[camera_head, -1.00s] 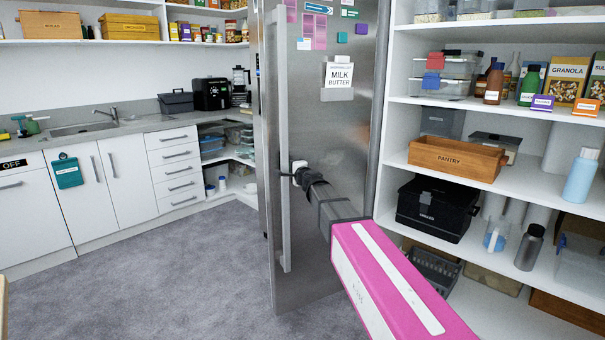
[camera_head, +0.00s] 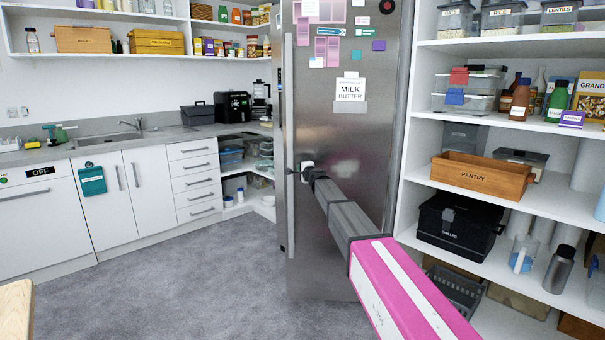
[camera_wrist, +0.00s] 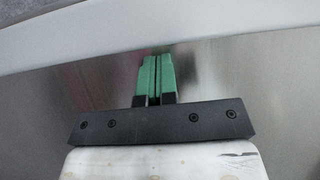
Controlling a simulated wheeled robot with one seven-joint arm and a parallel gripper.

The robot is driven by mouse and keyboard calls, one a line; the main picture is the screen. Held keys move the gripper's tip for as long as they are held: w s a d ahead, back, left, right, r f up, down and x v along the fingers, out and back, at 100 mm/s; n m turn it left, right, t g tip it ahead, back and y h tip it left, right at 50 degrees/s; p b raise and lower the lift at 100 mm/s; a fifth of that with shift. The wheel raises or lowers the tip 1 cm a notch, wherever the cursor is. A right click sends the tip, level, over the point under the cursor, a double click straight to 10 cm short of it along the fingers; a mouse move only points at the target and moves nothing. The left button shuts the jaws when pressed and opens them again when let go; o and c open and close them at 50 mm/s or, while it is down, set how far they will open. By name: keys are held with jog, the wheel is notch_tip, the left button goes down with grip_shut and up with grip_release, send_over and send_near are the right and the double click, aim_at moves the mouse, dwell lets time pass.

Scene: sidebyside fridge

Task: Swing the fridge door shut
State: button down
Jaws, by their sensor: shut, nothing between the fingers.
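The fridge door (camera_head: 345,180) is a tall brushed-steel panel in the head view, with magnets, notes and a "MILK BUTTER" list on it. Its long vertical handle (camera_head: 290,130) runs along the left edge. My gripper (camera_head: 302,172) is at the door's left side, close to the handle, with my arm reaching across the door face. In the wrist view my gripper (camera_wrist: 154,78) shows two green fingertips together with nothing between them. The steel door surface (camera_wrist: 230,80) fills most of that view, and the handle (camera_wrist: 160,35) crosses as a pale bar. Fingertip contact is unclear.
Open pantry shelves (camera_head: 520,130) with jars, boxes and a wooden pantry crate (camera_head: 480,175) stand at the right. White drawers (camera_head: 195,180) and a counter line the left. Grey carpet (camera_head: 180,290) is clear in front. A wooden edge (camera_head: 15,310) shows at lower left.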

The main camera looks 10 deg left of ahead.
jog(key=shift+w+a, duration=0.15)
jog(key=shift+w, duration=2.8)
